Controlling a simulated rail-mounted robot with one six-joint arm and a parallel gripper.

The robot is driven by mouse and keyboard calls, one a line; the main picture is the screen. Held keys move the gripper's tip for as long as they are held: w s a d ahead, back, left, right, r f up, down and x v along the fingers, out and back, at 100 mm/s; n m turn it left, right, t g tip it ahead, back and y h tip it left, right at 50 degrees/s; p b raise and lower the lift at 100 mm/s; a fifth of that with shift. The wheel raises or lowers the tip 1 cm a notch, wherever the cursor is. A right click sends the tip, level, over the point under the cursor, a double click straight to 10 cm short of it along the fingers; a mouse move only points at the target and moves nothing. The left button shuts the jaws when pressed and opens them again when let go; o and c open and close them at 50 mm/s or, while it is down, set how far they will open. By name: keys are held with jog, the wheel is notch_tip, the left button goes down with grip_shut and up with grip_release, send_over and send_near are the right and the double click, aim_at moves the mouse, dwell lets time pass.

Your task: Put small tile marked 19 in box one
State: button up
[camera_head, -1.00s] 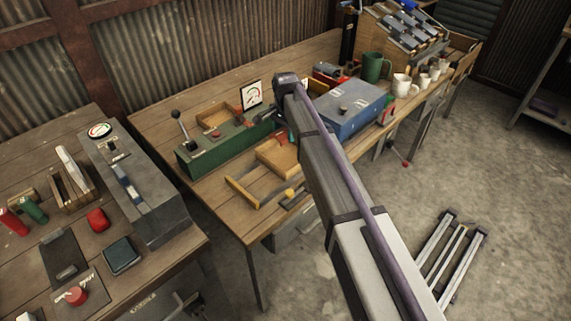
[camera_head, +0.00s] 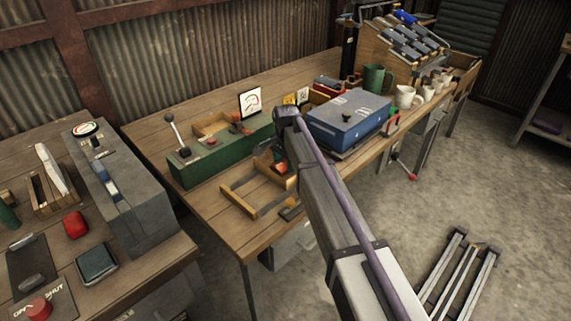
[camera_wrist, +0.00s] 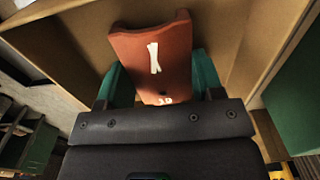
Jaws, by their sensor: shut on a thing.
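A small red-brown tile (camera_wrist: 160,60) stands between the green fingers of my gripper (camera_wrist: 160,90) in the wrist view. It has a white stroke-like mark and a small number near its lower edge, partly hidden and too unclear to read surely. My gripper is shut on this tile. Tan wooden walls (camera_wrist: 250,50) surround the tile in the wrist view. I cannot tell which container is box one.
A green control box (camera_head: 220,155) with a lever stands left of my gripper. A blue case (camera_head: 348,118) stands to its right. Mugs (camera_head: 407,97) line the bench further right. A grey machine (camera_head: 130,195) sits on the left bench. Bare bench top lies at the front.

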aim_at(286, 161)
jog(key=o, duration=1)
jog(key=shift+f, duration=0.1)
jog(key=shift+c, duration=0.2)
notch_tip(286, 161, up, 12)
jog(key=p, duration=1.2)
jog(key=shift+r, duration=0.2)
jog(key=shift+s+d, duration=0.1)
jog(key=s+d+r+n+p, duration=0.1)
jog(key=s+d+n, duration=0.3)
jog(key=s+d, duration=0.7)
jog(key=s+d+r+n+p, duration=0.1)
jog(key=s+d+n, duration=0.3)
jog(key=s+d, duration=0.6)
jog(key=shift+s+d+r+p, duration=0.2)
jog(key=shift+s+d+p, duration=0.2)
jog(key=shift+s, duration=4.15)
